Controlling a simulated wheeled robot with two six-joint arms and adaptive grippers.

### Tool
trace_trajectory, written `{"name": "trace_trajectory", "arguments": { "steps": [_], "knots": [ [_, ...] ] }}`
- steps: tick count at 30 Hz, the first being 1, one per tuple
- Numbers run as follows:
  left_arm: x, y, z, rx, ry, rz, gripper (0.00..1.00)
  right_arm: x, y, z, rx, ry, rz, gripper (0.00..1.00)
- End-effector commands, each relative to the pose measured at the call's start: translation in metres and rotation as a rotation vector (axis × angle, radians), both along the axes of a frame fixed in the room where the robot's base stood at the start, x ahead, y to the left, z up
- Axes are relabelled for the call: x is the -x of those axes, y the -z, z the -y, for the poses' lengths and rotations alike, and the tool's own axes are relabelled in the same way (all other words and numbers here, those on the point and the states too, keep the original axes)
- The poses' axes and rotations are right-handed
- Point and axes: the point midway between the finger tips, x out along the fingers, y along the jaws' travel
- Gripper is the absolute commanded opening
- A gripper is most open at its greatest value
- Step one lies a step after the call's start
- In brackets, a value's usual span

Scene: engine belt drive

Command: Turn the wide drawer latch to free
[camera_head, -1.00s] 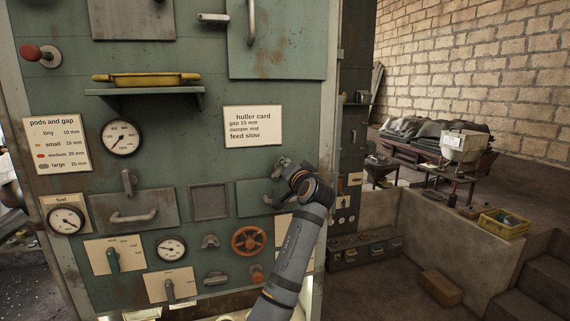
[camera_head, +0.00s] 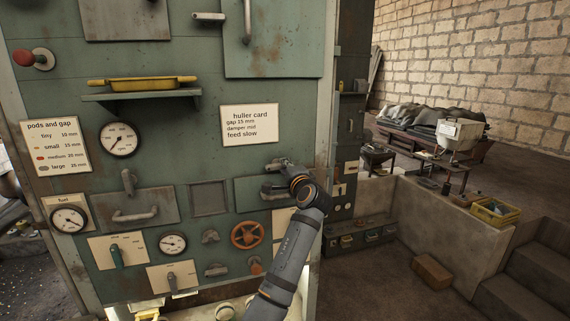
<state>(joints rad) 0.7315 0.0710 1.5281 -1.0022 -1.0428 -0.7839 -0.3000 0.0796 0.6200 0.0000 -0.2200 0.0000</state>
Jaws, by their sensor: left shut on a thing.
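A drawer front (camera_head: 246,189) with a bar handle is set in the green machine panel, right of centre. My left gripper (camera_head: 281,166) is at its top edge, shut on a small grey latch that it mostly hides. The latch's exact angle is hard to tell; the visible part looks near level. My wrist and forearm also cover the drawer's right side. A second drawer (camera_head: 160,206) with a bar handle is further left. Its own latch (camera_head: 128,182) stands upright above it. My right gripper is not in view.
Below are an orange handwheel (camera_head: 247,235), a round gauge (camera_head: 173,243) and levers on white plates. A huller card (camera_head: 249,125) is above the gripper. A shelf (camera_head: 142,96) with a yellow tray juts out at upper left.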

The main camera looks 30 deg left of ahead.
Motion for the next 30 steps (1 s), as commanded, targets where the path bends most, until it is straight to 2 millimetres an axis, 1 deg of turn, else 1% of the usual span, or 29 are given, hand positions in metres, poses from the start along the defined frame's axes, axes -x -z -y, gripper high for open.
{"name": "trace_trajectory", "arguments": {
  "steps": [5,20,21,25,26,30],
  "knots": [
    [-0.0001,0.0018,0.0003,-0.026,0.0,-0.035,0.0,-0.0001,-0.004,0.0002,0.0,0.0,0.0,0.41],
    [-0.0003,0.0036,0.0002,-0.037,0.0,-0.049,0.0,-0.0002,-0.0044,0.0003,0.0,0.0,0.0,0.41],
    [-0.0003,0.0036,0.0002,-0.037,0.0,-0.049,0.18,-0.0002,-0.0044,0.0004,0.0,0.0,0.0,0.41],
    [-0.0002,0.0033,0.0002,-0.037,0.0,-0.048,0.36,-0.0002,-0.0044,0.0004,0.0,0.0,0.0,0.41],
    [-0.0002,0.0031,0.0002,-0.037,0.0,-0.048,0.39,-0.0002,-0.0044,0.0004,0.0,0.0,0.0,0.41],
    [-0.0002,0.0026,0.0001,-0.037,0.0,-0.046,0.39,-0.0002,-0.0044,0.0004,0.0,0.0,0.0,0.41]
  ]
}}
